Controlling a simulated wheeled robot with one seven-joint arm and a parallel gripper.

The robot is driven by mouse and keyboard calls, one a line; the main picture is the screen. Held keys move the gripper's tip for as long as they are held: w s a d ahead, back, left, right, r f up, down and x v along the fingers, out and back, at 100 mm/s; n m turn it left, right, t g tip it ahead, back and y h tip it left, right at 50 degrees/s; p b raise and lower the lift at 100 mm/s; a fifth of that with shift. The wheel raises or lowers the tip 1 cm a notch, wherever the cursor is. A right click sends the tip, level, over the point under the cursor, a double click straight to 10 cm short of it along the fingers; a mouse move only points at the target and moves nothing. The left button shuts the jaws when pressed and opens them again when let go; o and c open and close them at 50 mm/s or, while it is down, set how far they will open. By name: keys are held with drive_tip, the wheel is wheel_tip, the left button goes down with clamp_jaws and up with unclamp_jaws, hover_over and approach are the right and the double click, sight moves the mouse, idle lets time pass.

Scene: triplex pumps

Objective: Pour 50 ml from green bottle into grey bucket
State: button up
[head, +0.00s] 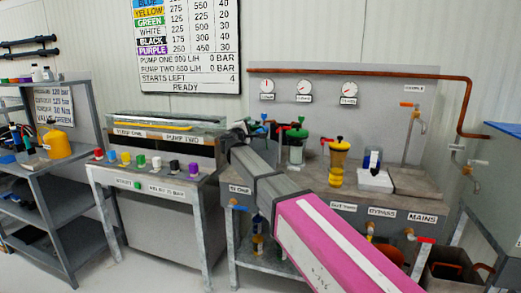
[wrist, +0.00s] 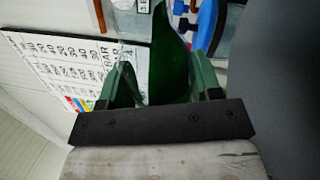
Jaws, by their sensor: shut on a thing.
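The green bottle (wrist: 170,55) is in the wrist view, between the two green fingers of my gripper (wrist: 166,75), which is shut on it. Its upper part runs out of the top of that view, so its mouth is hidden. In the head view my arm reaches over the front of the pump bench to the back, and its far end (head: 238,135) is by the bench's left side. The bottle cannot be made out there. I cannot pick out a grey bucket for sure in either view.
The pump bench (head: 310,190) carries a green-topped jar (head: 296,150), a yellow vessel (head: 339,165) and a white tray (head: 376,181). A copper pipe (head: 360,72) runs above. The button console (head: 150,175) and a shelf rack (head: 60,175) stand at left.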

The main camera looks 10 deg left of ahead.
drive_tip(key=shift+a+f+m, duration=0.1)
drive_tip(key=shift+a+m, duration=0.05)
drive_tip(key=shift+m, duration=0.45)
idle(1.6)
drive_tip(key=shift+d+n, duration=0.25)
drive_tip(key=shift+n, duration=0.65)
drive_tip(key=shift+d+r+n+y, duration=0.1)
drive_tip(key=shift+r+n+y, duration=0.3)
drive_tip(key=shift+n, duration=0.9)
drive_tip(key=shift+r, duration=0.1)
